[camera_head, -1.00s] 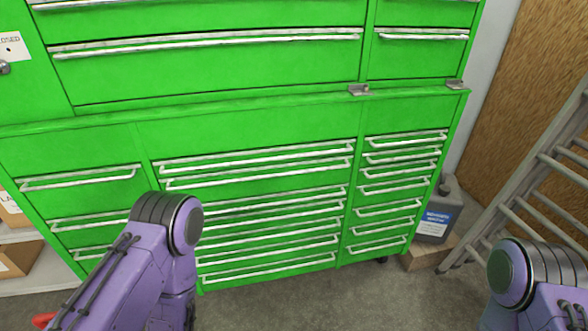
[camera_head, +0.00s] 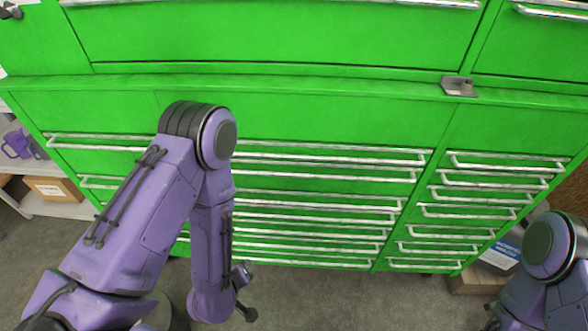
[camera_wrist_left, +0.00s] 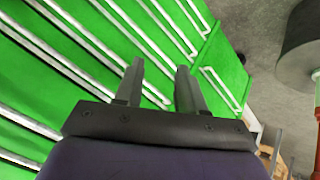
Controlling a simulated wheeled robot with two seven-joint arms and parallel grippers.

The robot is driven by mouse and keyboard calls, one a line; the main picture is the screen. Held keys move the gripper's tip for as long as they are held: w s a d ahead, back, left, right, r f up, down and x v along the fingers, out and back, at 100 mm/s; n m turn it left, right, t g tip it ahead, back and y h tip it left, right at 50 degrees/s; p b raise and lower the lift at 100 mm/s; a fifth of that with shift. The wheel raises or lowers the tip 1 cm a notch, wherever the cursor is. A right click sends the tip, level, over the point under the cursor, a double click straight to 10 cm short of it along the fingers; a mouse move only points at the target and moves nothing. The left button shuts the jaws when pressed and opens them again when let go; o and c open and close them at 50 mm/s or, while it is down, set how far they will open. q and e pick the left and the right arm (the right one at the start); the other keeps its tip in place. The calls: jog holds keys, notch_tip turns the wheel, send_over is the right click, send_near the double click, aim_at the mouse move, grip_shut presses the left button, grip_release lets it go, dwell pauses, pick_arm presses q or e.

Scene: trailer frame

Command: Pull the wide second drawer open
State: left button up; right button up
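The green tool cabinet has a wide stack of drawers in its lower middle. The wide second drawer's handle (camera_head: 340,171), a long silver bar, is just below the top bar of this stack; my left arm hides its left part. The wide drawers look shut. My left gripper (camera_wrist_left: 159,82) is open, its two dark fingers apart with nothing between them. In the left wrist view it is in front of the drawer fronts, apart from any bar I can make out. In the head view it is low beside my left forearm. My right gripper (camera_head: 491,308) is mostly hidden at the lower right.
A ledge with a metal latch (camera_head: 459,86) runs above. A shelf with a cardboard box (camera_head: 55,190) stands at left. Grey floor (camera_head: 330,295) in front is clear.

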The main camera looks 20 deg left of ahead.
pick_arm(q)
jog(key=w+d+r+n+t+h, duration=0.1)
jog(key=w+d+r+n+t, duration=0.25)
jog(key=w+r, duration=0.4)
jog(key=n+t+h, duration=0.3)
jog(key=n+t, duration=0.1)
jog(key=t, duration=0.1)
send_near(304, 176)
jog(key=shift+g, duration=0.25)
jog(key=p+x, duration=0.3)
jog(key=x, duration=0.4)
jog(key=shift+w+d+r, duration=0.1)
jog(key=shift+w, duration=0.6)
grip_shut()
pick_arm(e)
jog(key=r, duration=0.3)
jog(key=shift+s+d+r, duration=0.15)
jog(key=shift+s, duration=0.2)
